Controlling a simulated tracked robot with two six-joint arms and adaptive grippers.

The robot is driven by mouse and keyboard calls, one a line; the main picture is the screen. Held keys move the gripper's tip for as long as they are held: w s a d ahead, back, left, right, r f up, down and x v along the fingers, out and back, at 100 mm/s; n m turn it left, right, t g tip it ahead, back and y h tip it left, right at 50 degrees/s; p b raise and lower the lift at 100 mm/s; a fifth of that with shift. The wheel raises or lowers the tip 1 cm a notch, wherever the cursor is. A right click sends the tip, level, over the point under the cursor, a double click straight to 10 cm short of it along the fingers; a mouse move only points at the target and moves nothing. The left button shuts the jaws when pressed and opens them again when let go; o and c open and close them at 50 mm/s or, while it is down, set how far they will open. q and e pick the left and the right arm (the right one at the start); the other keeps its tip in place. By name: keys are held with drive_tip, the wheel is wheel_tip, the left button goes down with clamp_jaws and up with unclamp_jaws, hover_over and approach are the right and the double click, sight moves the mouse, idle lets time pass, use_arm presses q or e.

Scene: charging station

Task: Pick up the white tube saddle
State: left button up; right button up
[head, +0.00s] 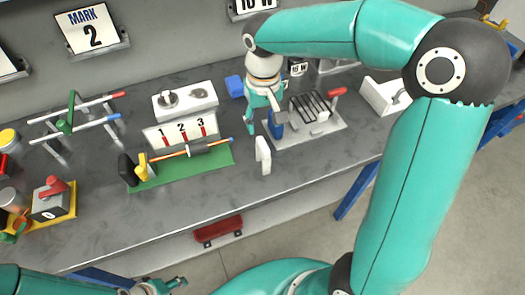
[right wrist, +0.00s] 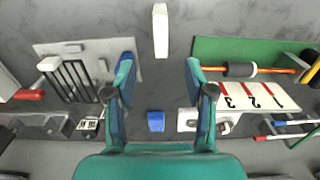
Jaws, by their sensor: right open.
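The white tube saddle (head: 263,155) is a small upright white piece standing near the front edge of the workbench in the head view. It also shows in the right wrist view (right wrist: 160,30) at the top centre, ahead of the fingers. My right gripper (head: 264,126) is open and empty just behind the saddle in the head view. Its spread blue-tipped fingers show in the right wrist view (right wrist: 160,75), with bare bench between them. My left gripper (head: 162,287) shows only in part at the bottom edge of the head view; its jaws are unclear.
A green base (head: 182,168) with an orange-ended rod and a 1-2-3 panel (head: 181,130) lies left of the saddle. A grey plate with a black rack (head: 312,108) lies right. A blue block (head: 235,86) is behind. Bare bench surrounds the saddle.

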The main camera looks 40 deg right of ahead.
sight(263, 144)
wheel_tip(263, 144, down, 10)
drive_tip(key=shift+f+p, duration=0.1)
drive_tip(key=shift+p, duration=0.55)
drive_tip(key=shift+s, duration=0.1)
clamp_jaws()
